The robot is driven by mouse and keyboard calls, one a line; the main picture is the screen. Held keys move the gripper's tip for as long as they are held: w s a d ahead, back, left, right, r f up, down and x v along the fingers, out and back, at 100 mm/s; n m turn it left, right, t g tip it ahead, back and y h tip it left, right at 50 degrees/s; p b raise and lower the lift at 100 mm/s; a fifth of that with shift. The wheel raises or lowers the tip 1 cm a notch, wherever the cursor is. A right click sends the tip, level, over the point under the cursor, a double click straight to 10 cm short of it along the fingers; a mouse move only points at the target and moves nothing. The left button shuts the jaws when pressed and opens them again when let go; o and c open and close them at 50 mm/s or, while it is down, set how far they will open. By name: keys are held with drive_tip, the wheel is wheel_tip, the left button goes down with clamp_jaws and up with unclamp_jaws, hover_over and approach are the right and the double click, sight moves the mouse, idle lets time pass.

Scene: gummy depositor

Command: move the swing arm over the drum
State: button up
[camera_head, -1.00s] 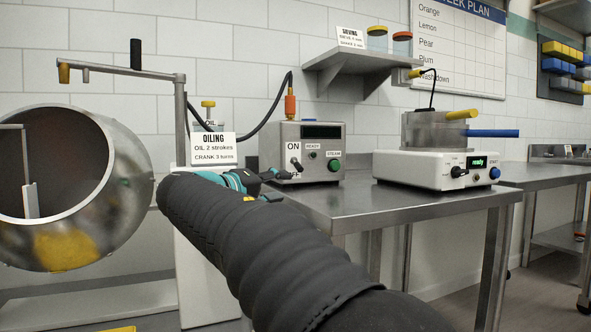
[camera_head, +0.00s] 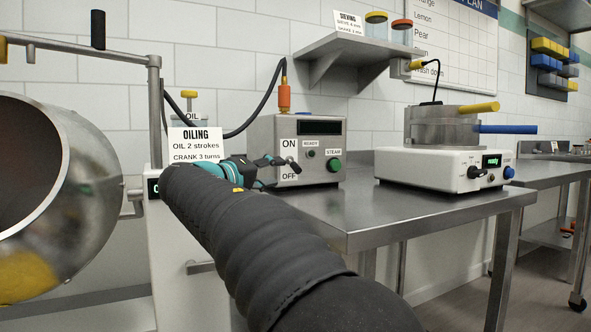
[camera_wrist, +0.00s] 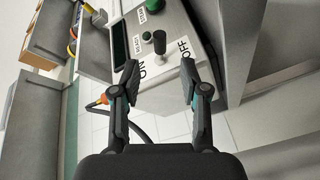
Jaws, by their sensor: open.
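The swing arm (camera_head: 120,56) is a grey bar on an upright post, with a black upright handle (camera_head: 98,30) and a brass-coloured fitting at its left end, by the picture's edge. The steel drum (camera_head: 95,190), with a yellow patch and its mouth facing left, is cut off at the left. The bar passes above the drum in the picture; I cannot tell whether its end is over the mouth. My gripper (camera_head: 283,166) is right of both, in front of the steam box. In the wrist view my gripper (camera_wrist: 159,76) is open and empty, its fingers toward the box's lever switch (camera_wrist: 160,42).
The steam box (camera_head: 262,135) stands on a steel table (camera_head: 400,212) with a white sieving unit (camera_head: 440,170). An oiling sign (camera_head: 195,145) stands between drum and box. A black hose (camera_head: 262,105) loops behind. A wall shelf (camera_head: 345,45) is above.

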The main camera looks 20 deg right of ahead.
sight(294, 169)
drive_tip(key=x, duration=0.9)
drive_tip(key=shift+d, duration=0.15)
clamp_jaws()
